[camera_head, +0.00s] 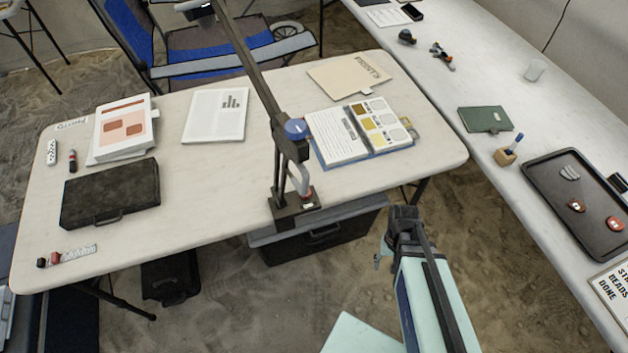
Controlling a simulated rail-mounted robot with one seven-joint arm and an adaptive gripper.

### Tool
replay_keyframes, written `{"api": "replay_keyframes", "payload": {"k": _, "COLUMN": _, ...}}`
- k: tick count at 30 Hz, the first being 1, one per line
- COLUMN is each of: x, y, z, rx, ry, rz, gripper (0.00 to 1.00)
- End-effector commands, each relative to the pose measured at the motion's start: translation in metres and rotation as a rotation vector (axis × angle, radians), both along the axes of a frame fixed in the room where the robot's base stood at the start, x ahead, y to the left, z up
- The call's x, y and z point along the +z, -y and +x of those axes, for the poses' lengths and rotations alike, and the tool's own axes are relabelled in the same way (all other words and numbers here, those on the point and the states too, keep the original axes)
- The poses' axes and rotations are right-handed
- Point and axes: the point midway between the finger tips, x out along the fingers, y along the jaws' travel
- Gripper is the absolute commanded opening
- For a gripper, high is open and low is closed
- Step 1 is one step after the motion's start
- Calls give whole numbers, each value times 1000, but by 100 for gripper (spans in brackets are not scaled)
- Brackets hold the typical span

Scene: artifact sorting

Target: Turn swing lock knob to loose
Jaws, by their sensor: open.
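A blue round knob (295,128) sits on the joint of a dark swing arm (255,72), which is clamped to the front edge of the white table (190,225). The post below the joint carries a second, small reddish part near the clamp base (296,207). Whether the blue knob is tight or loose cannot be told from this view. My gripper (381,258) is right of and below the clamp, off the table's front edge and apart from the knob. It is small in view, its fingers are open, and I see nothing between them.
An open binder (358,132) lies right of the swing arm, with a folder (350,74) behind it. A black case (110,194) and papers (215,115) lie to the left. A dark bin (320,232) stands under the front edge. A second table with a tray (560,200) runs along the right.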

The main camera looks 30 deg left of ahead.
Motion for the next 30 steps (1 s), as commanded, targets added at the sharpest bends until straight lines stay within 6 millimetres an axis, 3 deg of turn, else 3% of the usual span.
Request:
{"api": "replay_keyframes", "payload": {"k": 1, "x": 26, "y": -25, "z": 13, "rx": 33, "ry": 28, "rz": 12, "gripper": 60}}
{"api": "replay_keyframes", "payload": {"k": 9, "x": 136, "y": -137, "z": 43, "rx": 158, "ry": 133, "rz": 69, "gripper": 60}}
{"api": "replay_keyframes", "payload": {"k": 18, "x": 272, "y": -255, "z": 33, "rx": 256, "ry": 214, "rz": 134, "gripper": 60}}
{"api": "replay_keyframes", "payload": {"k": 24, "x": 338, "y": -297, "z": 14, "rx": 266, "ry": 226, "rz": 146, "gripper": 60}}
{"api": "replay_keyframes", "payload": {"k": 30, "x": 357, "y": -307, "z": 6, "rx": 254, "ry": 222, "rz": 140, "gripper": 60}}
